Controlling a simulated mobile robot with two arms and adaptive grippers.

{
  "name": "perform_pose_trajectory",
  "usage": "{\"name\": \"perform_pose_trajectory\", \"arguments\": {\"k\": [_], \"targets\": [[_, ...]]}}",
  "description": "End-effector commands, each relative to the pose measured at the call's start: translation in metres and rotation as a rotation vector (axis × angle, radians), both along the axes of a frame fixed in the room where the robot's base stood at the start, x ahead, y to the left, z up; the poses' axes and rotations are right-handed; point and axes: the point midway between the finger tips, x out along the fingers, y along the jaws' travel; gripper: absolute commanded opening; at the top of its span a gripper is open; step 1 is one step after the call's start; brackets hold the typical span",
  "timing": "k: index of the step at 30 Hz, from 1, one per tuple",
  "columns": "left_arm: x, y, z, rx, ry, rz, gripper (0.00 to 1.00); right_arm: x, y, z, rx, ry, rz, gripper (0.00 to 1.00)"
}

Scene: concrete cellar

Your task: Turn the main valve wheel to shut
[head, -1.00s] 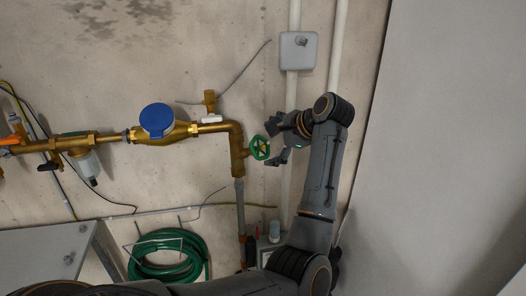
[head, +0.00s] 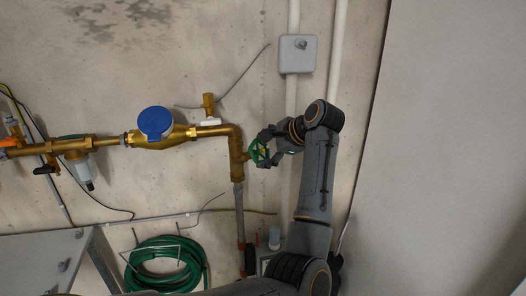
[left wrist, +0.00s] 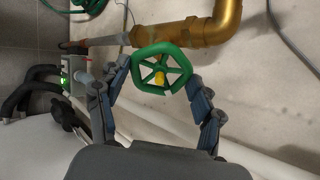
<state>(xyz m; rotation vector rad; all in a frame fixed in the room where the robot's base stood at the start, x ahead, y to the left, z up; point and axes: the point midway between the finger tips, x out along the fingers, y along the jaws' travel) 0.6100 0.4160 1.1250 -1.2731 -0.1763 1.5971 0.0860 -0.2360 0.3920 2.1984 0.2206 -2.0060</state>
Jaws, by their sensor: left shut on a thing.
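The main valve wheel (head: 258,151) is a green spoked handwheel on the right end of the brass pipe in the head view. In the left wrist view the green wheel (left wrist: 138,66) shows face-on with a yellow hub. My left gripper (head: 266,147) has its fingers on either side of the wheel rim and is shut on it. In the left wrist view the gripper (left wrist: 161,78) has one finger at the wheel's left edge and one at its right edge. The right gripper is not in view.
The brass pipe (head: 206,131) carries a blue-capped meter (head: 155,123) to the left. A coiled green hose (head: 165,262) hangs below. A grey box (head: 298,54) sits on the wall above. A large pale panel (head: 450,150) stands close on the right.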

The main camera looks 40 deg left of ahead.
Motion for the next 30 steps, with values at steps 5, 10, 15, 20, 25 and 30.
{"name": "perform_pose_trajectory", "arguments": {"k": [5, 10, 15, 20, 25, 30], "targets": [[0.000, -0.001, 0.003, -0.003, 0.086, -0.058, 0.34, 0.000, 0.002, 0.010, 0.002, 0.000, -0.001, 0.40], [0.001, 0.000, 0.004, -0.007, 0.238, -0.160, 0.34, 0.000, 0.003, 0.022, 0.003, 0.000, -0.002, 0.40], [0.001, 0.000, 0.001, -0.008, 0.324, -0.219, 0.34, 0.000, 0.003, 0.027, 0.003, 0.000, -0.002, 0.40], [0.001, 0.000, 0.000, -0.007, 0.335, -0.226, 0.34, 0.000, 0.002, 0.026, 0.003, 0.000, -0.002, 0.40], [0.001, 0.000, 0.001, -0.007, 0.338, -0.228, 0.34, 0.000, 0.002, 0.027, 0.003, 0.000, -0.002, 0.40], [0.001, 0.000, 0.004, -0.011, 0.433, -0.292, 0.34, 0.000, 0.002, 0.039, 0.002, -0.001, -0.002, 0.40]]}}
